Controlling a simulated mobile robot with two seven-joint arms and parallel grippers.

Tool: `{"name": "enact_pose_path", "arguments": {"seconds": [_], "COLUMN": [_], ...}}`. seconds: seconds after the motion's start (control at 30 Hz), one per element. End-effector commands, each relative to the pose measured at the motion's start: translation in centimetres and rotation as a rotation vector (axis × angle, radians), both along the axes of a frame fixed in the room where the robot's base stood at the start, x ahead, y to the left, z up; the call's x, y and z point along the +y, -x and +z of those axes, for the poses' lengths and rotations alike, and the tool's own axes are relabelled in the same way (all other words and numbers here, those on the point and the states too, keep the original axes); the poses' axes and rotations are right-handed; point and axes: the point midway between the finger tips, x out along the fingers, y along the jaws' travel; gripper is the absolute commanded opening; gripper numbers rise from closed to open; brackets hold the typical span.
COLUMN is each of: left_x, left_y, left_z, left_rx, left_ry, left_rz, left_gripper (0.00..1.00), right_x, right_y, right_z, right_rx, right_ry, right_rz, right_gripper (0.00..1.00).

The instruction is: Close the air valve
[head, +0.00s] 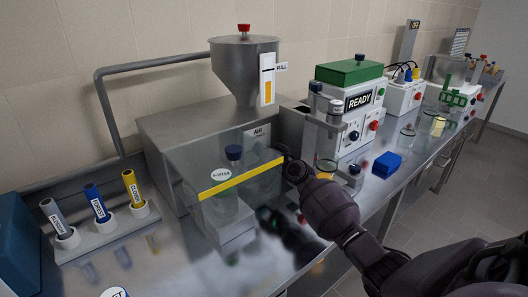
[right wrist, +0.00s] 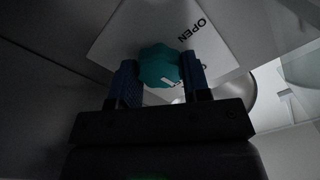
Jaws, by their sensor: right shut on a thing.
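The air valve's teal lobed knob (right wrist: 158,66) sits in front of a pale plate (right wrist: 125,32) lettered "OPEN" in the right wrist view. A second word on the plate is mostly hidden by the knob. A white mark shows on the knob's lower part. My right gripper (right wrist: 163,80) has one dark blue finger on each side of the knob and is shut on it. In the head view, my right gripper (head: 284,154) is beside the "AIR" plate (head: 258,136) on the steel housing; the knob cannot be made out there. My left gripper is not in view.
A clear box with a yellow front edge (head: 228,184) stands left of my right gripper. A steel hopper (head: 240,75) rises behind. Right are a "READY" machine (head: 345,120) and a blue block (head: 387,164). Labelled tubes stand in a rack (head: 105,231) at left.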

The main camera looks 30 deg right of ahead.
Motion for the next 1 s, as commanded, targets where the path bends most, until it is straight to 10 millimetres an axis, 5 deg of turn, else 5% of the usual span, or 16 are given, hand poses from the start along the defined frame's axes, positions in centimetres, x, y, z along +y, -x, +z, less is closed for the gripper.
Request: {"name": "enact_pose_path", "arguments": {"seconds": [0.7, 0.73, 0.9, 1.0], "left_x": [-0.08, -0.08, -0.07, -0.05], "left_y": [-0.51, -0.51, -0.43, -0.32], "left_z": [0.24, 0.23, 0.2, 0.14], "left_rx": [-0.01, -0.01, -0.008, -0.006], "left_ry": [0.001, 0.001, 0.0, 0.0], "left_rz": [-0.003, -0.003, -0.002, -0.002], "left_gripper": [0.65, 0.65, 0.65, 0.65], "right_x": [-0.04, -0.03, -0.03, -0.03], "right_y": [-0.04, -0.04, -0.03, -0.02], "right_z": [0.12, 0.11, 0.09, 0.05], "right_rx": [0.004, 0.004, 0.004, 0.005], "right_ry": [-0.083, -0.083, -0.082, -0.081], "right_rz": [0.0, 0.0, 0.0, 0.0], "right_gripper": [0.2, 0.45, 0.69, 0.69]}}
